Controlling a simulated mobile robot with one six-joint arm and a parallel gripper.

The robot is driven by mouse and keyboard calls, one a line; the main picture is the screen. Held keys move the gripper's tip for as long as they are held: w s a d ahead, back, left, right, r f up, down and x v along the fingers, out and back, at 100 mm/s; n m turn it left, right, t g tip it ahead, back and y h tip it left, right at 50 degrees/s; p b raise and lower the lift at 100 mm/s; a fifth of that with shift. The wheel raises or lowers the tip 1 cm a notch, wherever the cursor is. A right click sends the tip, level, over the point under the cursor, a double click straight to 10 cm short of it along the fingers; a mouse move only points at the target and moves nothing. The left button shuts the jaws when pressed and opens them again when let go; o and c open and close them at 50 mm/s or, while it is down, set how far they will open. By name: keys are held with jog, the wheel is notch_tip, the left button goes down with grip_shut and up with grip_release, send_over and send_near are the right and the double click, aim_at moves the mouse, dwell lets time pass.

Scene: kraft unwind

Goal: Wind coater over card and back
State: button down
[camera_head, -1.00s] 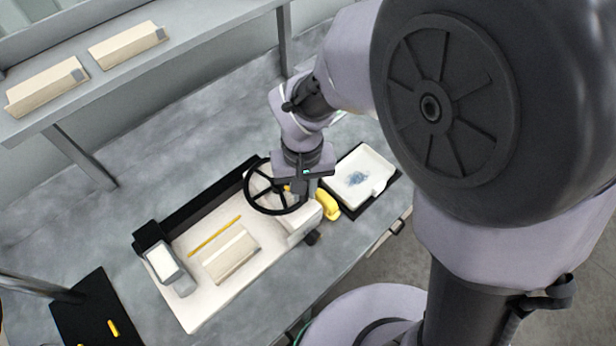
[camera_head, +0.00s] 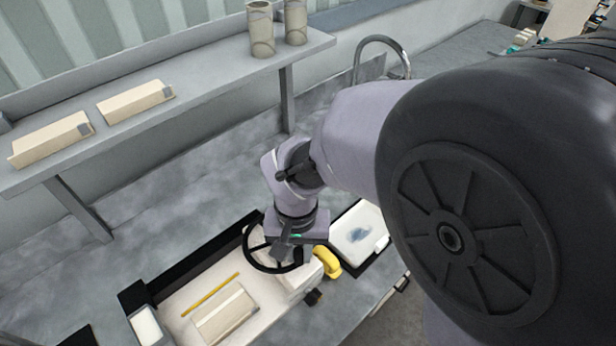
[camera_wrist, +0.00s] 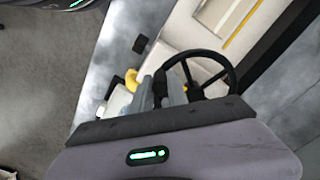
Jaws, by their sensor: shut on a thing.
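The coater's white bed (camera_head: 180,297) lies on the grey bench, with a black handwheel (camera_head: 250,259) at its right end. A thin yellow rod (camera_head: 210,295) lies across the bed beside a cream card with a pale stripe (camera_head: 226,316). The wheel (camera_wrist: 231,72), rod (camera_wrist: 243,22) and part of the card (camera_wrist: 214,13) also show in the wrist view. My gripper (camera_head: 286,250) is at the right part of the wheel; in the wrist view its fingers (camera_wrist: 160,92) are shut there. The exact grip point on the wheel is hidden by the fingers.
A yellow object (camera_head: 327,262) sits just right of the wheel, beside a white tray (camera_head: 350,238) with a blue smear. A raised shelf (camera_head: 200,85) behind holds two cream boxes (camera_head: 136,101) and two cylinders (camera_head: 261,30). Bare bench lies between shelf and coater.

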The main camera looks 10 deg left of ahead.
jog(key=c, duration=1.3)
grip_release()
jog(key=shift+a, duration=0.1)
notch_tip(320, 180, up, 18)
jog(key=p, duration=0.5)
jog(key=shift+f, duration=0.25)
